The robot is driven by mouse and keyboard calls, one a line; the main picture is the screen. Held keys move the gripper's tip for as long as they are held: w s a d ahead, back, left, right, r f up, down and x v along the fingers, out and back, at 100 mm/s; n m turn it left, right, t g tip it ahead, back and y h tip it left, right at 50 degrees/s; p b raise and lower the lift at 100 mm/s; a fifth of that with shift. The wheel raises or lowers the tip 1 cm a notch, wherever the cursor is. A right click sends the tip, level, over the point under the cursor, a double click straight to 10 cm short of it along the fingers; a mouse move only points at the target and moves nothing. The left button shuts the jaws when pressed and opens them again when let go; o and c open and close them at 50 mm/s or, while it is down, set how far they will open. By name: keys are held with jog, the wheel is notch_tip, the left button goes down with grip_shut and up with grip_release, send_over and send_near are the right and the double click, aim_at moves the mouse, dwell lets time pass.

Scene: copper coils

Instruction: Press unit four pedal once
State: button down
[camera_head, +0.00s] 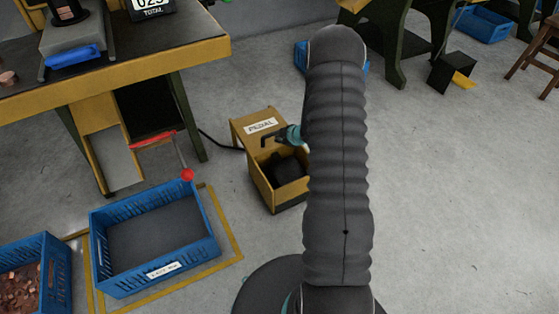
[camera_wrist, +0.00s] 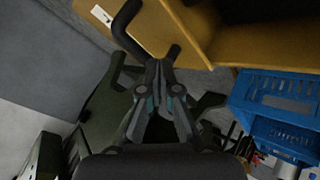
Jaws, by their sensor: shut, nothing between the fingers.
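The pedal unit is an open-topped yellow box (camera_head: 246,142) with a white label reading PEDAL, standing on the floor left of my arm in the head view. A dark pedal (camera_head: 287,169) sits inside it, partly in shadow. My gripper (camera_head: 278,136) is shut and empty, over the box's upper part near the label. Whether it touches the box cannot be told. In the wrist view my gripper (camera_wrist: 158,68) is in front of a yellow surface (camera_wrist: 150,32), with a dark hooked shape at its tip. The pedal is not clearly seen there.
A yellow-edged workbench (camera_head: 120,75) stands at the upper left. An empty blue crate (camera_head: 212,240) is left of the pedal box, with a red-tipped lever (camera_head: 186,174) above it. Another blue crate (camera_head: 60,285) holds copper pieces.

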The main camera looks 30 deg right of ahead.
jog(key=shift+f, duration=0.1)
dwell(0.3)
jog(key=b, duration=0.7)
send_near(275, 156)
jog(key=x, duration=0.4)
jog(key=shift+w+a, duration=0.1)
jog(key=shift+w, duration=0.25)
jog(key=shift+f, duration=0.15)
dwell(0.5)
jog(key=shift+f+b, duration=0.3)
